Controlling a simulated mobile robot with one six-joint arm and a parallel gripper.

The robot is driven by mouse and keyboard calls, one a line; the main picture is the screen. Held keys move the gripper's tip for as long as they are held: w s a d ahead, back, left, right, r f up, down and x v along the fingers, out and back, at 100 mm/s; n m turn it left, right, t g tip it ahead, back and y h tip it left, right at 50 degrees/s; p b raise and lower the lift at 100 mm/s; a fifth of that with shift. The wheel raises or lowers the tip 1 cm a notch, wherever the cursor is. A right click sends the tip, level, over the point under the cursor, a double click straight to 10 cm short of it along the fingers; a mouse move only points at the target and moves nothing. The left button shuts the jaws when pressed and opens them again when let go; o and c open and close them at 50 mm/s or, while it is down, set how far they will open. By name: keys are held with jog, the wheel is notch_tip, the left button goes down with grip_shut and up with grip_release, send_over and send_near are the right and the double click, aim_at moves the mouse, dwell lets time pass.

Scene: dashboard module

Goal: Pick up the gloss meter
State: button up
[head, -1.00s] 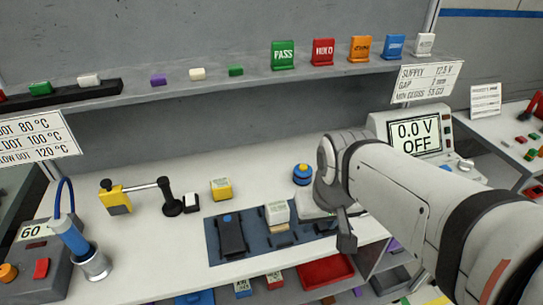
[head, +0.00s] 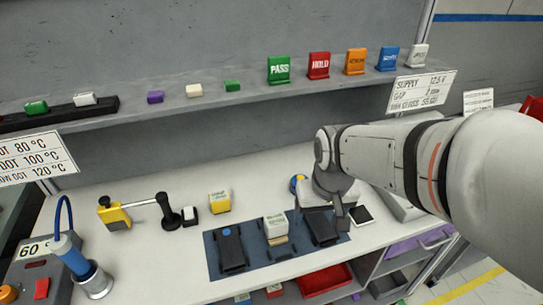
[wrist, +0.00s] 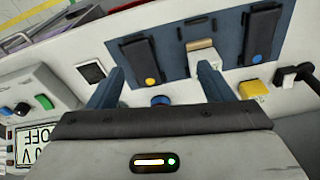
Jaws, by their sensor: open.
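No readable label marks the gloss meter. A cream block with a printed label (head: 275,227) stands on the dark blue mat (head: 255,263), between two black modules. The left module (head: 232,250) has a blue dot. The right module (head: 321,230) is partly hidden by my gripper in the head view; in the wrist view it shows a yellow dot (wrist: 149,80). My gripper (wrist: 160,70) is open and empty, its fingers apart over the bench near the mat. The cream block also shows in the wrist view (wrist: 202,50), near the right fingertip.
A yellow block (head: 219,202) stands behind the mat, and a blue round button (head: 297,183) is beside my gripper. A small black-screened plate (head: 361,216) lies to the right. The shelf above holds coloured signs; a red tray (head: 315,288) is below.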

jog(key=n+g+p, duration=0.2)
jog(key=p, duration=0.3)
send_over(276, 219)
jog(key=f, duration=0.3)
jog(key=shift+s+d+f, duration=0.2)
jog(key=shift+s+f, duration=0.15)
jog(key=shift+f, duration=0.05)
jog(key=shift+w+a+f, duration=0.1)
jog(key=shift+a+f, duration=0.1)
jog(key=shift+a, duration=0.05)
notch_tip(276, 219, down, 2)
jog(key=shift+f, duration=0.2)
jog(key=shift+w+f+p, duration=0.2)
jog(key=shift+f+p, duration=0.55)
jog(key=shift+f, duration=2.1)
jog(key=shift+c, duration=0.2)
